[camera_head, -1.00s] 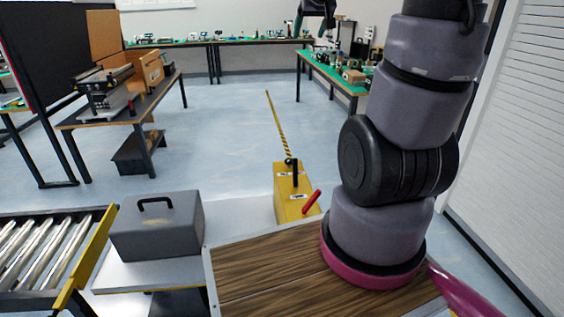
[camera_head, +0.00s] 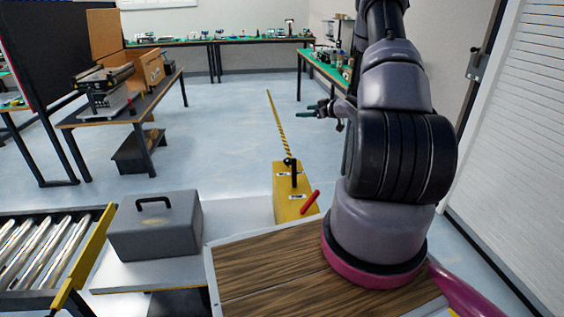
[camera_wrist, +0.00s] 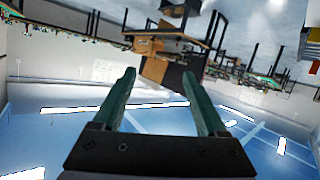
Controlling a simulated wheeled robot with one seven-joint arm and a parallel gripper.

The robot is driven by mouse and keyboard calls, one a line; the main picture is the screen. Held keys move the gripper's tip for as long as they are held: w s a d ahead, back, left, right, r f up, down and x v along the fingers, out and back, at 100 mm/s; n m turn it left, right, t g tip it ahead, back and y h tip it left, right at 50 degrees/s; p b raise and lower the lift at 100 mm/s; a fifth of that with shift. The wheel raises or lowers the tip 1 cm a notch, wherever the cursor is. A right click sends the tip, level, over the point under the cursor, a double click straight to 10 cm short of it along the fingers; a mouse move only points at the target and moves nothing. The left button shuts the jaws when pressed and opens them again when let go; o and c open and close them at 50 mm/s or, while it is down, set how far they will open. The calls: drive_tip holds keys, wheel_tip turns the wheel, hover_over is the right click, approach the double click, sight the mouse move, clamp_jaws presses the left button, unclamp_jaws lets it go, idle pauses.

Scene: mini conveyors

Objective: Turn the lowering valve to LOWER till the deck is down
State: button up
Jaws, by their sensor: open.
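A yellow box (camera_head: 289,183) stands in the middle of the head view, with white labels too small to read. I cannot tell for sure which of the two is the lowering valve. A light grey deck (camera_head: 120,276) lies left of the box with a grey toolbox on it. My gripper (camera_head: 303,113) is up in the air beyond the box, apart from it, fingers pointing left. In the wrist view its two green fingers (camera_wrist: 158,77) are apart with nothing between them.
A yellow-and-black striped bar (camera_head: 278,125) rises behind the box. The grey toolbox (camera_head: 157,228) and a roller conveyor (camera_head: 45,245) with a yellow rail are at left. A wood-topped surface (camera_head: 265,275) lies in front. Workbenches (camera_head: 125,108) stand farther off; the floor between is clear.

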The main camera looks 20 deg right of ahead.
drive_tip(key=s+a+f+n+y, duration=0.2)
drive_tip(key=s+f+y, duration=0.3)
drive_tip(key=f, duration=0.6)
drive_tip(key=n+g+y, duration=0.1)
drive_tip(key=y, duration=0.2)
approach(282, 165)
drive_tip(key=x, duration=0.3)
drive_tip(key=r+x, duration=0.1)
drive_tip(key=x, duration=0.2)
drive_tip(key=r+x, duration=0.1)
drive_tip(key=x, duration=0.3)
drive_tip(key=shift+s+r, duration=0.15)
drive_tip(key=shift+r, duration=0.05)
clamp_jaws()
